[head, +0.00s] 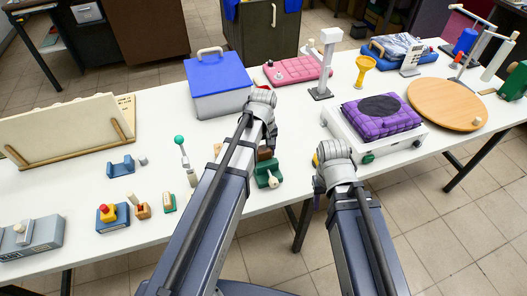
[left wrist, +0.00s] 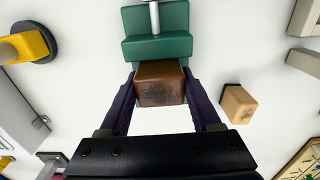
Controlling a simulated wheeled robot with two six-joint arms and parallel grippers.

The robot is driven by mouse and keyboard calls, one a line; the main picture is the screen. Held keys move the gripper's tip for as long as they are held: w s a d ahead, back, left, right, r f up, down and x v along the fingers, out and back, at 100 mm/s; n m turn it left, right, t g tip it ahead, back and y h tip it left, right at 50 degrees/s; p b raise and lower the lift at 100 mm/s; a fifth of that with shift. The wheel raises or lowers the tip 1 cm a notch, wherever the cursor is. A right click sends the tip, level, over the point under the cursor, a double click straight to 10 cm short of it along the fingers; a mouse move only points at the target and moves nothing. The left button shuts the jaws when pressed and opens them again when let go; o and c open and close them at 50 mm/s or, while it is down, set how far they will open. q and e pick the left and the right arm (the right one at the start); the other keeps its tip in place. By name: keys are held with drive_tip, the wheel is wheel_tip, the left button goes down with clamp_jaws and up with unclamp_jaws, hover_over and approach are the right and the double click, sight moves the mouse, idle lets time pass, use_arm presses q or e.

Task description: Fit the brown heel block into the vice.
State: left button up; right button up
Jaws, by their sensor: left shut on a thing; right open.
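The green vice (head: 266,173) stands on the white table, partly behind my left arm in the head view. It also shows at the top of the left wrist view (left wrist: 157,47), with its pale screw rod pointing up the picture. My left gripper (head: 270,140) is shut on the brown heel block (left wrist: 160,84), with a dark finger on each side. The block overlaps the vice's lower edge in the wrist view; I cannot tell whether they touch. A bit of brown (head: 264,153) shows behind the vice in the head view. My right gripper (head: 330,178) is open, right of the vice; its fingers are mostly hidden.
A tan block (left wrist: 238,104) lies right of the held block in the wrist view. A yellow object with a black base (left wrist: 28,45) is at upper left. A white scale (head: 352,141) bears a purple bag (head: 382,118). A blue-lidded box (head: 217,82) stands behind the left gripper.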

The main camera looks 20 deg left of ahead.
use_arm(q)
drive_tip(key=shift+f+b, duration=0.6)
drive_tip(key=o, duration=1.5)
drive_tip(key=shift+c, duration=0.2)
drive_tip(key=shift+r, duration=0.15)
drive_tip(key=shift+r+p, duration=3.35)
drive_tip(key=shift+p, duration=0.15)
drive_tip(key=shift+r, duration=0.15)
wheel_tip(320, 180, up, 8)
drive_tip(key=p, duration=0.7)
drive_tip(key=shift+f+p, duration=0.25)
drive_tip(key=shift+p, duration=0.15)
